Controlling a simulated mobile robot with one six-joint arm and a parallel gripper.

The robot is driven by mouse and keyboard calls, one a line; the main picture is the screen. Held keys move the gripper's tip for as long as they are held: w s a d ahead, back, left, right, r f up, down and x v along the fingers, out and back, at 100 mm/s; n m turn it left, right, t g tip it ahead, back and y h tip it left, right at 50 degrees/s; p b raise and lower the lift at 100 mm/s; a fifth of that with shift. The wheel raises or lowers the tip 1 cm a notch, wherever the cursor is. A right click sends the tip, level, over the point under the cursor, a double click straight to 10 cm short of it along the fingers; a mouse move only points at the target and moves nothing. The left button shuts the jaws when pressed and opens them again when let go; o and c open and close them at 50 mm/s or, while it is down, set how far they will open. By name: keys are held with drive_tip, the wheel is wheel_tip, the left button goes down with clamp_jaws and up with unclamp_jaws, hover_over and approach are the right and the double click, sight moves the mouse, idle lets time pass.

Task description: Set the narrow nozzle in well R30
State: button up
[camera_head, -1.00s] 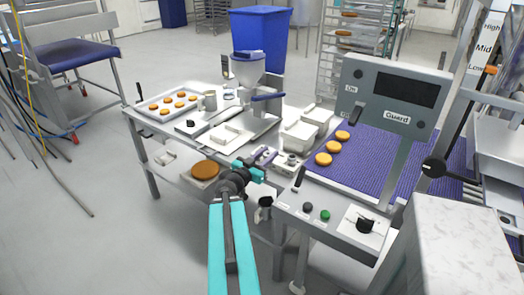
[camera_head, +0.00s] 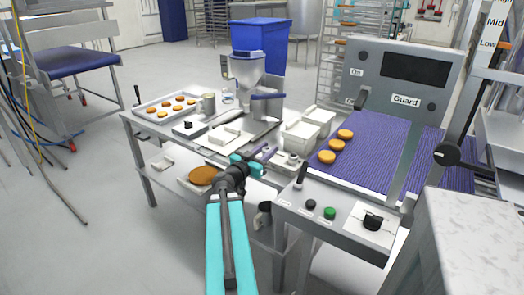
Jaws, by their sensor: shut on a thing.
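My gripper (camera_head: 248,166), with turquoise fingers, is over the right end of the steel table near its front edge. It is shut on a small purplish piece (camera_head: 267,153) that sticks out beyond the fingers. The piece is too small and partly covered to tell whether it is the narrow nozzle. A small light block with dark spots (camera_head: 288,160) lies just right of the gripper, beside the conveyor. No well label can be read, so I cannot pick out well R30.
A depositor with a hopper (camera_head: 246,68) stands on the table (camera_head: 133,128). A tray of rounds (camera_head: 148,112) is at left, white tubs (camera_head: 300,132) behind the gripper. The purple conveyor (camera_head: 375,160) with three rounds and a guard panel (camera_head: 403,75) is at right.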

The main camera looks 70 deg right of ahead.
drive_tip(key=shift+w+d+f+b, duration=0.2)
drive_tip(key=shift+d+b, duration=0.15)
drive_tip(key=shift+b, duration=1.5)
drive_tip(key=shift+w+d+r, duration=0.15)
drive_tip(key=shift+d+r, duration=0.05)
drive_tip(key=shift+w+d+f+p, duration=0.15)
drive_tip(key=shift+w+d+p, duration=0.2)
drive_tip(key=shift+w+d, duration=0.8)
drive_tip(key=shift+w+d+f+p, duration=0.2)
drive_tip(key=shift+w+d+p, duration=0.25)
drive_tip(key=shift+d, duration=1.4)
drive_tip(key=shift+w+d+f+p, duration=0.15)
drive_tip(key=shift+w+d+p, duration=0.15)
drive_tip(key=shift+w+d, duration=0.9)
drive_tip(key=shift+s+d, duration=0.3)
drive_tip(key=shift+s, duration=0.05)
drive_tip(key=shift+f+p, duration=0.35)
drive_tip(key=shift+f, duration=1.35)
drive_tip(key=shift+f+b, duration=0.2)
drive_tip(key=shift+b, duration=0.1)
drive_tip(key=o, duration=1.1)
drive_tip(key=shift+c, duration=0.2)
